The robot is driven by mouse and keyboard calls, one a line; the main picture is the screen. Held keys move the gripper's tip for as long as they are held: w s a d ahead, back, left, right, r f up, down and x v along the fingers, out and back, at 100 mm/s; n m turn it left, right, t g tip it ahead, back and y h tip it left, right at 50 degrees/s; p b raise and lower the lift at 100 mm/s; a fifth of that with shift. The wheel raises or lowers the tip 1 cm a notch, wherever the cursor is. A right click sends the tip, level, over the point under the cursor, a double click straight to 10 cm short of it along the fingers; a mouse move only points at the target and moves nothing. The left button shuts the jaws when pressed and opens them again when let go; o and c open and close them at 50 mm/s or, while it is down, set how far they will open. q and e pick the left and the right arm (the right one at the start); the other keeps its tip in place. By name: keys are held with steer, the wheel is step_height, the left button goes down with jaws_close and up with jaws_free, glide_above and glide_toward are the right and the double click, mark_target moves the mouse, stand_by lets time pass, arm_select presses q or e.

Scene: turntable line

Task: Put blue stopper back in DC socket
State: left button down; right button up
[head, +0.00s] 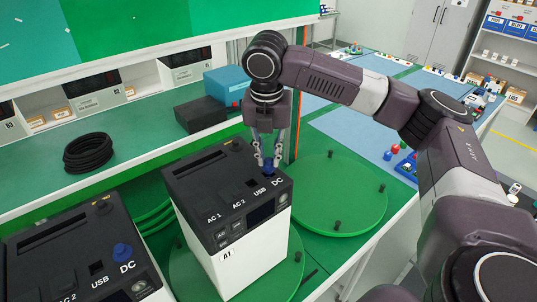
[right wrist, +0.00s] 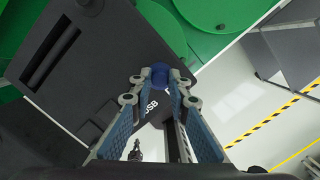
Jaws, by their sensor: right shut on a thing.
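A white power station with a black top (head: 222,180) stands on a green turntable, its top marked AC 1, AC 2, USB and DC. My right gripper (head: 267,163) points down over the DC corner and is shut on a blue stopper (head: 268,171). The stopper is at the DC label; whether it is seated in the socket or just above it, I cannot tell. In the right wrist view the stopper (right wrist: 160,73) sits between the fingertips (right wrist: 158,88), and the fingers hide much of the labels. My left gripper is not in view.
A second power station (head: 75,250) at the lower left has a blue stopper (head: 122,252) at its DC label. An empty green turntable (head: 340,200) lies to the right. A black cable coil (head: 88,153) and a dark box (head: 201,115) are on the green bench behind.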

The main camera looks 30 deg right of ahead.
steer(key=shift+f, duration=1.35)
steer(key=o, duration=0.9)
steer(key=shift+o, duration=0.2)
steer(key=shift+r, duration=0.15)
step_height(320, 180, up, 12)
steer(key=s+a, duration=0.1)
steer(key=shift+s, duration=0.15)
steer(key=shift+a+f, duration=0.1)
steer(key=shift+f, duration=0.1)
